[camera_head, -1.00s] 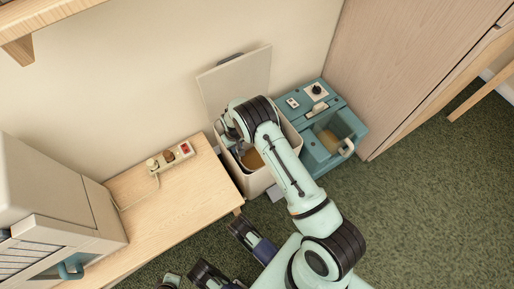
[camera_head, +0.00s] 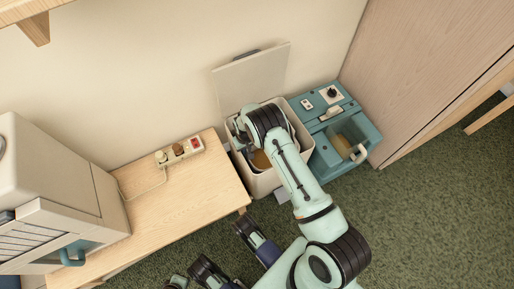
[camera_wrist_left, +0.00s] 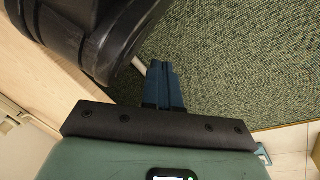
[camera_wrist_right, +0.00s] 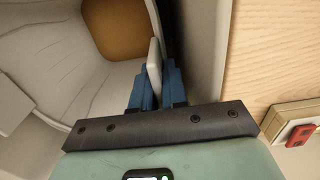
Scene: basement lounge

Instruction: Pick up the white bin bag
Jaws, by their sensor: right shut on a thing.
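The white bin bag (camera_wrist_right: 62,70) shows in the right wrist view as a wrinkled pale lining, with something orange-brown (camera_wrist_right: 116,28) at its bottom. It sits inside the cream bin (camera_head: 263,186), whose lid (camera_head: 252,82) stands open against the wall. My right gripper (camera_wrist_right: 155,78) is at the bin's edge, its blue fingers closed on a pale upright piece of the bag. In the head view my right arm hides these fingers and much of the bag. My left gripper (camera_wrist_left: 165,82) is shut and empty over the carpet, away from the bin.
A teal unit (camera_head: 335,135) with a knob and handle stands close to the bin's right. A wooden table (camera_head: 180,205) with a power strip (camera_head: 180,151) is at its left. A wooden cabinet (camera_head: 430,70) stands at right. Green carpet (camera_head: 430,210) is free in front.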

